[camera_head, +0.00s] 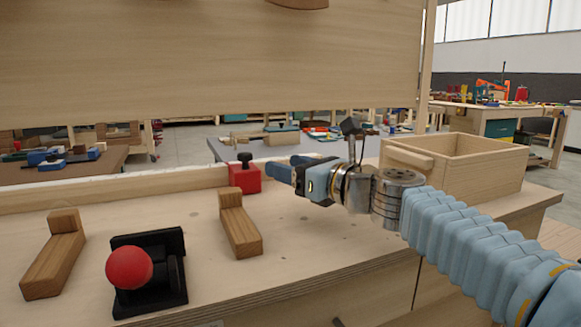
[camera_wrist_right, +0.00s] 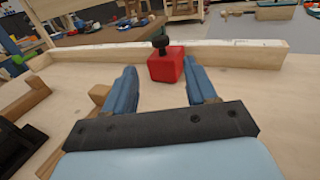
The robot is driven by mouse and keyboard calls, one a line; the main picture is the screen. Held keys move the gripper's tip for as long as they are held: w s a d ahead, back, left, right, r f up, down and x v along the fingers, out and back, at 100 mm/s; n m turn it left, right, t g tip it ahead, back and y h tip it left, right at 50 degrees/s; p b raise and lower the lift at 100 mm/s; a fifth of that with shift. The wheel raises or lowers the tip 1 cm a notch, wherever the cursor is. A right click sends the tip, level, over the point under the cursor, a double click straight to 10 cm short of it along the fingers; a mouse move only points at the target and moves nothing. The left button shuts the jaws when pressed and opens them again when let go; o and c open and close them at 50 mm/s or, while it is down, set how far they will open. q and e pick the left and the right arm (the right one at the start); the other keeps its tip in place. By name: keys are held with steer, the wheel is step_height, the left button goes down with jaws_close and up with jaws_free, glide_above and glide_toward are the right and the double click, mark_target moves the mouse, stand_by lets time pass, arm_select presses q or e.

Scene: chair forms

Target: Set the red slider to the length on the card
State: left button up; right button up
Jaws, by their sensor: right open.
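The red slider (camera_head: 245,178) is a red block with a black knob on top, beside the pale wooden rail at the back of the bench. In the right wrist view the red slider (camera_wrist_right: 168,69) shows between and just beyond the fingertips. My right gripper (camera_head: 281,168) is open and empty, reaching in from the right with its fingertips close to the slider's right side. Whether they touch it I cannot tell. I cannot make out a card or any marked length. My left gripper is not in view.
Two L-shaped wooden pieces (camera_head: 240,226) (camera_head: 54,258) lie on the bench. A black fixture (camera_head: 172,290) with a red ball knob (camera_head: 129,267) stands between them. An open wooden box (camera_head: 480,165) is at the right. A large wooden panel (camera_head: 200,60) hangs above the back.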

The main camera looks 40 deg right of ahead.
mark_target(251, 154)
steer(key=d+n+y, duration=0.1)
steer(key=w+d+n+g+y+p, duration=0.1)
steer(key=d+y, duration=0.1)
steer(key=w+d+n+y, duration=0.1)
steer(key=y, duration=0.1)
steer(key=shift+d+p, duration=0.15)
steer(key=shift+p, duration=0.15)
steer(key=shift+d+n+g+y, duration=0.4)
steer(key=shift+n+g+y, duration=0.1)
steer(key=shift+n+y, duration=0.25)
steer(key=p+x, duration=0.1)
steer(key=x, duration=1.2)
steer(key=shift+w+a, duration=0.1)
steer(key=shift+a, duration=0.1)
steer(key=shift+a+r, duration=0.1)
steer(key=shift+r, duration=0.05)
jaws_close()
